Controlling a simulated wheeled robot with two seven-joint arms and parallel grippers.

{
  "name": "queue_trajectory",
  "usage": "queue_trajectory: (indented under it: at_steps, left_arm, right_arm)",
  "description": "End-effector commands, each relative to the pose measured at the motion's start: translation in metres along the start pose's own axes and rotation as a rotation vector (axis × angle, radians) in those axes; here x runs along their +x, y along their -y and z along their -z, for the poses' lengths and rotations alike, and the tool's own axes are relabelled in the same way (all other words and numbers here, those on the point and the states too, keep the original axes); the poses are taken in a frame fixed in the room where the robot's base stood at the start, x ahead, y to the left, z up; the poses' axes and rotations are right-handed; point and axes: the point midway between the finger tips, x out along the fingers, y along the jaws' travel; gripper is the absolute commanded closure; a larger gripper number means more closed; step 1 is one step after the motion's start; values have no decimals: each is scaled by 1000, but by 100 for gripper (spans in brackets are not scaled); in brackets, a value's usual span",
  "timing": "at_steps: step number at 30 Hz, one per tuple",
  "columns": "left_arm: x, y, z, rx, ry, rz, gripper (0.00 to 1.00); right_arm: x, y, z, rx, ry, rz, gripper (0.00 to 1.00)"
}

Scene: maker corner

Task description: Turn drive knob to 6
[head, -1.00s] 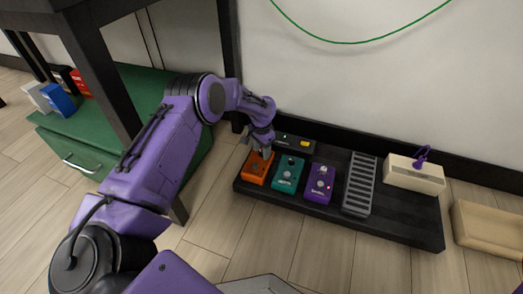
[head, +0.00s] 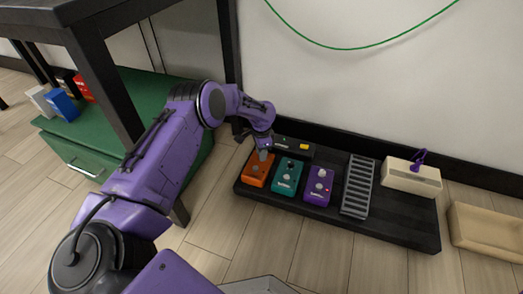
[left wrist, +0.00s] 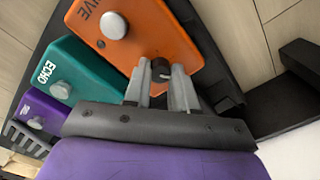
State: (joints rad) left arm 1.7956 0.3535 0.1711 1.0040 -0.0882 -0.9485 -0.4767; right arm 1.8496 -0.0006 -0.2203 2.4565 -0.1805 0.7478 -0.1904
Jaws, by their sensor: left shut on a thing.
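The orange drive pedal (head: 254,177) sits at the left end of the black pedalboard (head: 395,230) in the head view. It fills the top of the left wrist view (left wrist: 150,35), with part of its lettering, "IVE", showing. My left gripper (head: 264,153) reaches down over its far end. In the left wrist view the gripper's two fingers (left wrist: 161,82) are shut on a small dark knob (left wrist: 161,68) on the pedal's face. The knob's scale and exact pointer setting are too small to read. My right gripper is out of view.
A teal echo pedal (head: 287,178) and a purple pedal (head: 318,187) stand to the right, then a grey ribbed treadle (head: 358,187) and a cream box (head: 412,179). A small black unit (head: 290,146) lies behind. A dark table leg (head: 110,95) stands left of my arm.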

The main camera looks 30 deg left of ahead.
Motion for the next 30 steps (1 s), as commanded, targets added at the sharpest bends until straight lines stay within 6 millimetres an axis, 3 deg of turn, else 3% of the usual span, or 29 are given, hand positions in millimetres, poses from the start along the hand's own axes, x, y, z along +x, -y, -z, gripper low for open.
queue_trajectory:
  at_steps: [12,30]
  left_arm:
    - [0,0,0,393,0,-1,100]
    - [1,0,-1,940,1,-1,100]
  right_arm:
    - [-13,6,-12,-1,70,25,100]
    - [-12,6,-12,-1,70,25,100]
